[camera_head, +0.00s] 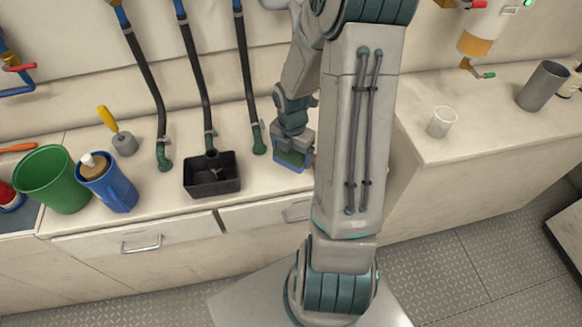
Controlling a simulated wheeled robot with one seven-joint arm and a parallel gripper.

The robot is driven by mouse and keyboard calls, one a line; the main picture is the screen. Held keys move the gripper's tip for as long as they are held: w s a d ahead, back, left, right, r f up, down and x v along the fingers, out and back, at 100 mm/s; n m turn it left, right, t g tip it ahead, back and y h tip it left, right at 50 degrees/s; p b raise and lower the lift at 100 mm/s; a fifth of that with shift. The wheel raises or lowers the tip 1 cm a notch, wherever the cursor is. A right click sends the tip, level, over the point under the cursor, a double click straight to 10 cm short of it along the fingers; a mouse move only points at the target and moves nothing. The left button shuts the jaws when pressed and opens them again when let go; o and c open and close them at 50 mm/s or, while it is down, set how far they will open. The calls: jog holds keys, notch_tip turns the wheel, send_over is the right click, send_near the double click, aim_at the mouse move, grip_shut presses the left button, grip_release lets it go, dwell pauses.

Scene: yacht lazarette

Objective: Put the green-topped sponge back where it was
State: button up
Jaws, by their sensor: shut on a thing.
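My gripper (293,153) is low over the counter, right of the black hoses and partly behind my own arm. No other sponge is in clear view.
On the counter (150,195) stand a black open box (212,187), a blue cup (115,192) with a brown-and-white thing inside, a green bucket (52,181) and a yellow-handled tool (118,133). A clear cup (442,121) and grey cylinder (543,86) stand right.

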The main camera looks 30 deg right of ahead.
aim_at(292, 173)
jog(key=shift+f, duration=2.95)
jog(key=shift+f+b, duration=0.1)
jog(key=shift+b, duration=0.25)
jog(key=o, duration=0.8)
notch_tip(292, 173, up, 11)
jog(key=shift+r+p, duration=0.2)
jog(key=shift+p, duration=0.6)
jog(key=shift+r, duration=0.55)
jog(key=s+a+r+m+t, duration=0.1)
jog(key=s+a+r+m, duration=0.5)
jog(key=m, duration=0.6)
jog(key=s+a+r+m+t, duration=0.2)
jog(key=s+a+r+m, duration=0.4)
jog(key=r+m, duration=0.4)
jog(key=shift+s+m, duration=0.35)
jog(key=shift+m, duration=0.55)
